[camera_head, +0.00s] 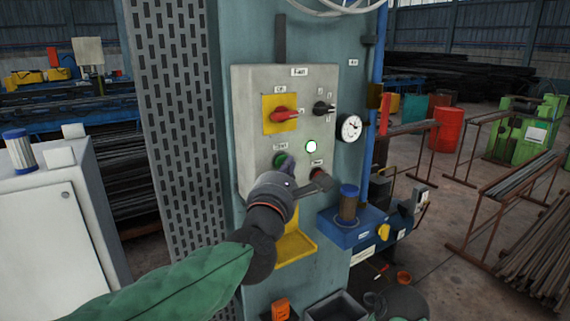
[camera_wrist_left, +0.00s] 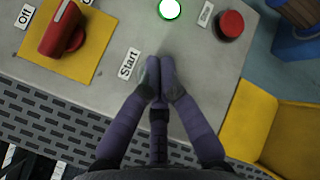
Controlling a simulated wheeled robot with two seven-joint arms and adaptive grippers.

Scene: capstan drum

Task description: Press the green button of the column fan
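The grey control box (camera_head: 253,92) of the column fan is on the teal column. Its green button (camera_head: 280,159) sits under the Start label (camera_wrist_left: 128,63), low on the box's left side. My left gripper (camera_head: 287,166) is in front of it, fingertips at the button and partly covering it. In the left wrist view the fingers (camera_wrist_left: 159,77) are together, with nothing seen between them, and the button is hidden behind them. I cannot tell whether they touch it. The round lamp (camera_head: 311,147) glows white with a green rim. My right gripper is not in view.
The red button (camera_wrist_left: 229,25) is to the right, close to my gripper. A red switch on a yellow plate (camera_head: 271,122) and a black knob (camera_head: 324,107) are above. A yellow tray (camera_head: 296,247) juts out below. A gauge (camera_head: 349,128) is to the right.

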